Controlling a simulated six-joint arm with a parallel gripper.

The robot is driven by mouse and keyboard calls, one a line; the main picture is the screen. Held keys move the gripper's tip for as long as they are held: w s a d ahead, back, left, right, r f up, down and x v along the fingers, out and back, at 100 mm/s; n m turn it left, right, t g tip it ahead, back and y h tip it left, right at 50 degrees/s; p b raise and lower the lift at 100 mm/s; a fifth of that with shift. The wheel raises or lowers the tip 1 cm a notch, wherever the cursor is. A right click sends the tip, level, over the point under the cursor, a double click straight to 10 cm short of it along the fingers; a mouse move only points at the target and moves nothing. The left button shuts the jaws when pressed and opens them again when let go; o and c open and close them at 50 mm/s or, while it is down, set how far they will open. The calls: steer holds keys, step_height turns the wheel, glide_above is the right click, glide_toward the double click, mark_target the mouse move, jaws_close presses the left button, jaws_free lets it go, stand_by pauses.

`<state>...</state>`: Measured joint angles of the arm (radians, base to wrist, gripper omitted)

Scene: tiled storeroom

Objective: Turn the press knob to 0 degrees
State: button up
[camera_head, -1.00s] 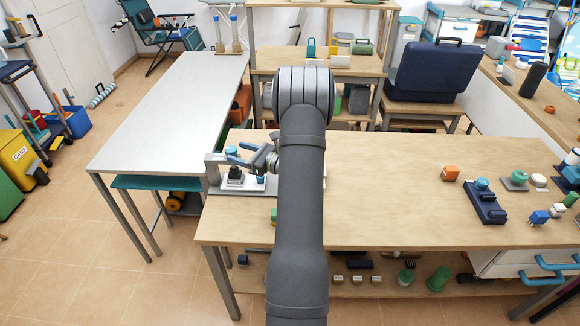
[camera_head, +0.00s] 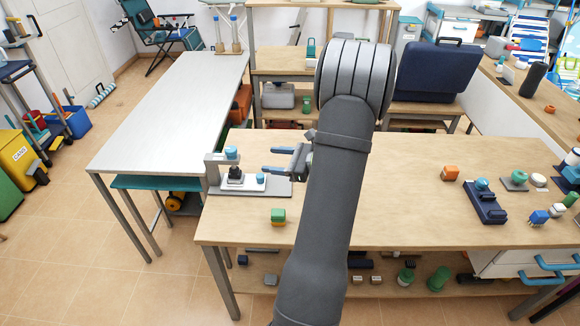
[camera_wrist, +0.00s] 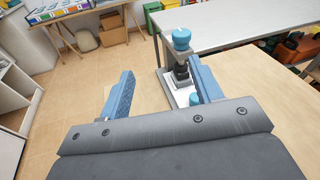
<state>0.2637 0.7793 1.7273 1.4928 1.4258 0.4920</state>
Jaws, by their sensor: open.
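The press (camera_head: 238,180) stands at the left end of the wooden table, with a white base, a grey frame and a dark middle part. A blue round knob (camera_head: 231,153) tops it, and a smaller blue knob (camera_head: 260,178) sits on the right of the base. In the wrist view the top knob (camera_wrist: 181,35) is clear, while the small knob (camera_wrist: 194,99) is partly hidden by the right finger. My gripper (camera_head: 274,160) is open, with blue fingers and nothing between them. It is right of the press's top knob, apart from it. Its fingers (camera_wrist: 159,66) point toward the press side.
An orange block (camera_head: 450,173) and a navy device (camera_head: 485,205) are to the right. A white-grey table (camera_head: 180,100) stands at the left.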

steer(key=s+d+r+n+h, duration=0.2)
steer(key=s+r, duration=0.1)
steer(key=s, duration=0.2)
steer(key=s+d+r+n+g+h, duration=0.1)
steer(key=s+d+r+n+h, duration=0.1)
steer(key=s, duration=0.3)
steer(key=shift+d+r+n+g+h, duration=0.3)
steer(key=shift+r+n+h, duration=0.1)
steer(key=shift+r+h, duration=0.3)
steer(key=m+t+y, duration=0.2)
steer(key=m+y, duration=0.5)
glide_toward(227, 147)
steer(key=x, duration=0.6)
steer(key=f+x, duration=0.1)
steer(key=x, duration=0.3)
steer(key=shift+s, duration=0.15)
steer(key=c, duration=1)
